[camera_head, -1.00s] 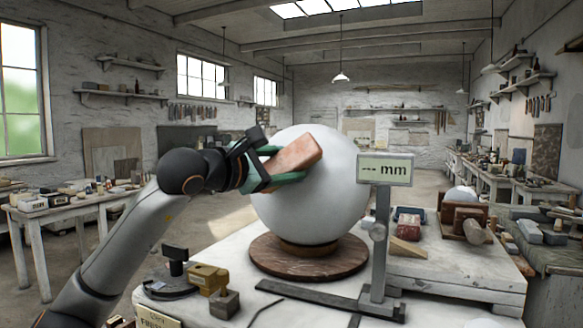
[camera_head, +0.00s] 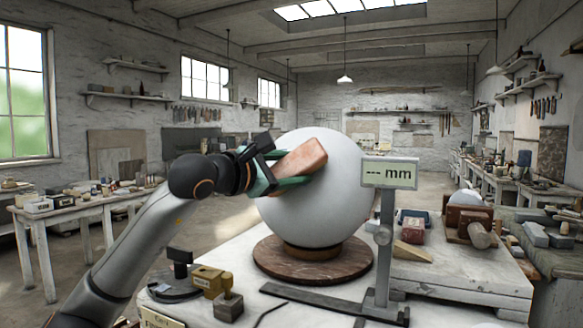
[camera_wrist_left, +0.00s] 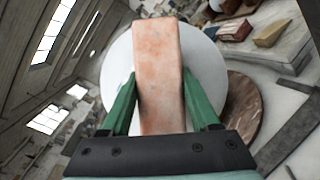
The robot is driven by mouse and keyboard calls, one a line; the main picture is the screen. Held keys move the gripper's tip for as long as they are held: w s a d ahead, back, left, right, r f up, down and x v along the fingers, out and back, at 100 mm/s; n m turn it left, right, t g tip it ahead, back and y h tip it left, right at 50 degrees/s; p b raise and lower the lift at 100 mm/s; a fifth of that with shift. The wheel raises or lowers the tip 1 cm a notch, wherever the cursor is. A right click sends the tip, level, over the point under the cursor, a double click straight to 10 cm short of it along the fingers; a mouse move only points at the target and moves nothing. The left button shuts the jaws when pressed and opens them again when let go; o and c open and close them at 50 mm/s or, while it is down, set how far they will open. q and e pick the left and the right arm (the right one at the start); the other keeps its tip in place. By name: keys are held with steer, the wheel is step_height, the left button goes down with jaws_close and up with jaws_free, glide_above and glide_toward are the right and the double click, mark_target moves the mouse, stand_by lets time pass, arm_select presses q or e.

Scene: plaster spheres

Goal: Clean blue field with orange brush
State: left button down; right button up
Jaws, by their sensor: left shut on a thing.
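My left gripper (camera_head: 288,172) has green fingers and is shut on an orange-pink block (camera_head: 300,158). The block lies tilted across the upper left of a large white sphere (camera_head: 338,200). Whether it touches the sphere is hard to tell. In the left wrist view the block (camera_wrist_left: 159,70) stands between the two green fingers, with the white sphere (camera_wrist_left: 120,70) behind it. No bristles show on the block, and no blue area shows on the visible side of the sphere. The side behind the block is hidden. My right gripper is out of view.
The sphere rests on a round brown base (camera_head: 312,268) on a pale table. A gauge reading "--- mm" (camera_head: 389,173) stands close at its right. Small blocks (camera_head: 228,305) stand at the front left. A red box (camera_head: 412,228) and a wooden wedge (camera_head: 411,250) lie at the right.

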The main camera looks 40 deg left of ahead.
arm_select(q)
steer(key=shift+s+a+f+b, duration=0.5)
steer(key=shift+a+f+b, duration=0.2)
steer(key=shift+b, duration=0.45)
steer(key=shift+r, duration=0.1)
steer(key=shift+w+d+r+p, duration=0.25)
steer(key=shift+d+r+p, duration=0.15)
steer(key=shift+p, duration=0.45)
steer(key=shift+w+d+r+p, duration=0.9)
steer(key=shift+d+r+p, duration=0.1)
steer(key=shift+p, duration=0.65)
steer(key=shift+f, duration=0.15)
